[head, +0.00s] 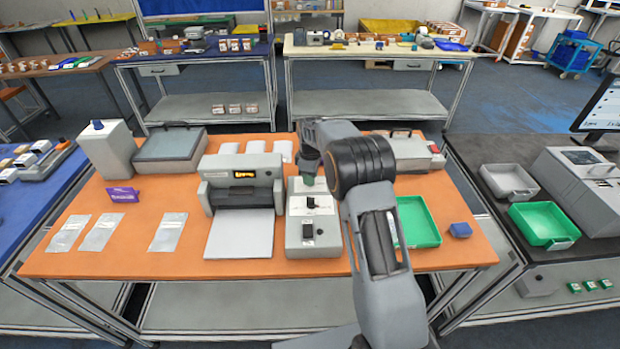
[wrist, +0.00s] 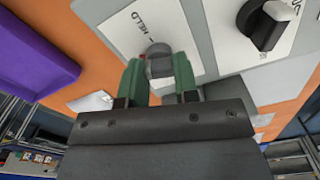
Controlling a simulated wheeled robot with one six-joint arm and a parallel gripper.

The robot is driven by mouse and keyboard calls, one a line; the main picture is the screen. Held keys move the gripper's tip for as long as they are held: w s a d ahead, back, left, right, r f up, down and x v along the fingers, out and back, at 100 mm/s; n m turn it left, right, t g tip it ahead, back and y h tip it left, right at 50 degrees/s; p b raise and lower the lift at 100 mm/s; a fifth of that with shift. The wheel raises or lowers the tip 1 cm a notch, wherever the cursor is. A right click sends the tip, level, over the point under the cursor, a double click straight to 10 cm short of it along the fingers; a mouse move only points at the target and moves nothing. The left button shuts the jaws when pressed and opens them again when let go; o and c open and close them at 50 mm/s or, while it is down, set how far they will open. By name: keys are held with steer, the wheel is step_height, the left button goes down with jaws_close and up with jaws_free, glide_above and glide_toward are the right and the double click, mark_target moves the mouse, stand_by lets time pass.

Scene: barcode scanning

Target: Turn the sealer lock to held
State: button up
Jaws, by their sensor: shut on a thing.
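The grey control box (head: 326,238) stands on the orange table, right of the sealer (head: 250,170). Which way the lock points is hard to tell. A second, black knob (wrist: 266,24) sits apart on its own white label, upper right.
Flat pouches (head: 168,232) and a purple card (head: 122,194) lie to the left. The wrist view shows a purple tray-like thing (wrist: 32,58).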

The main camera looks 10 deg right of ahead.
steer(key=m+b, duration=0.1)
steer(key=m, duration=0.2)
steer(key=shift+m, duration=0.4)
steer(key=m, duration=0.3)
steer(key=shift+m, duration=0.3)
steer(key=m+b, duration=0.1)
steer(key=m, duration=0.2)
steer(key=shift+m, duration=2)
steer(key=shift+r, duration=0.1)
steer(key=o, duration=0.9)
step_height(320, 180, up, 14)
steer(key=shift+f+b, duration=0.15)
steer(key=shift+b, duration=0.4)
